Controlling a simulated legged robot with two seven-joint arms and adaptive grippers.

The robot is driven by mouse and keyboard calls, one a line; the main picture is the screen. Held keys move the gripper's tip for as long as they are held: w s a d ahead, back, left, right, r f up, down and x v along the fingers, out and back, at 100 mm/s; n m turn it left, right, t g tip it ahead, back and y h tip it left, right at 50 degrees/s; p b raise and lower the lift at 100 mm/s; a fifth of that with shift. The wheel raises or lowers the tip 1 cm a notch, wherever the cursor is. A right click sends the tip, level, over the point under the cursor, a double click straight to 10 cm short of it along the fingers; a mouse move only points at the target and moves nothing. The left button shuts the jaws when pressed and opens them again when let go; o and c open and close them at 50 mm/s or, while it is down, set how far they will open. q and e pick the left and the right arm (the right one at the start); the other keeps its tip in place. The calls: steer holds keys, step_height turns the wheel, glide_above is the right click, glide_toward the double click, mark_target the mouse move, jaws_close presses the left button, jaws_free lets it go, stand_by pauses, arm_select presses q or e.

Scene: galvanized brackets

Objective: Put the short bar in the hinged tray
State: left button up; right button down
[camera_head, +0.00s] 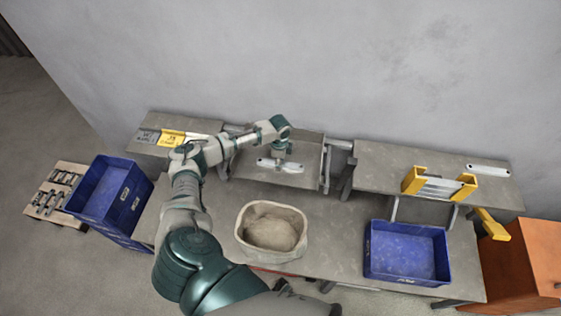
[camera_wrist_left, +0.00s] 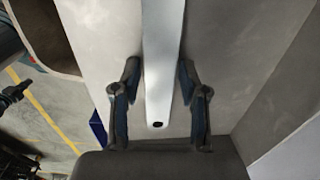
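A pale metal bar (camera_head: 268,163) lies low over the grey tray-like surface (camera_head: 305,149) in the middle, between the two raised shelves. This surface seems to be the hinged tray; no hinge can be made out. My left gripper (camera_head: 281,161) points down over the middle of the bar. In the left wrist view, the bar (camera_wrist_left: 162,50) runs between the fingers of my left gripper (camera_wrist_left: 160,70), its holed end towards the palm. The fingers stand apart, one close along each side, with narrow gaps showing. A similar pale bar (camera_head: 488,169) lies on the right shelf. My right gripper is not in view.
A yellow-ended bracket (camera_head: 413,181) stands on the right shelf (camera_head: 370,176). Yellow and grey pieces (camera_head: 172,138) lie on the left shelf. A pale bin (camera_head: 246,236) and a blue crate (camera_head: 368,252) stand on the bench; another blue crate (camera_head: 134,204) is at left. The wall rises behind.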

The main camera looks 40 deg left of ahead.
arm_select(q)
steer(key=shift+o, duration=0.3)
steer(key=shift+a+f, duration=0.1)
steer(key=shift+a, duration=0.35)
steer(key=shift+a+f, duration=0.1)
steer(key=shift+a, duration=0.1)
steer(key=shift+d, duration=0.45)
steer(key=shift+r, duration=0.4)
steer(key=r, duration=0.4)
steer(key=shift+a+r, duration=0.2)
steer(key=shift+r, duration=0.1)
step_height(320, 180, up, 7)
steer(key=shift+p, duration=0.35)
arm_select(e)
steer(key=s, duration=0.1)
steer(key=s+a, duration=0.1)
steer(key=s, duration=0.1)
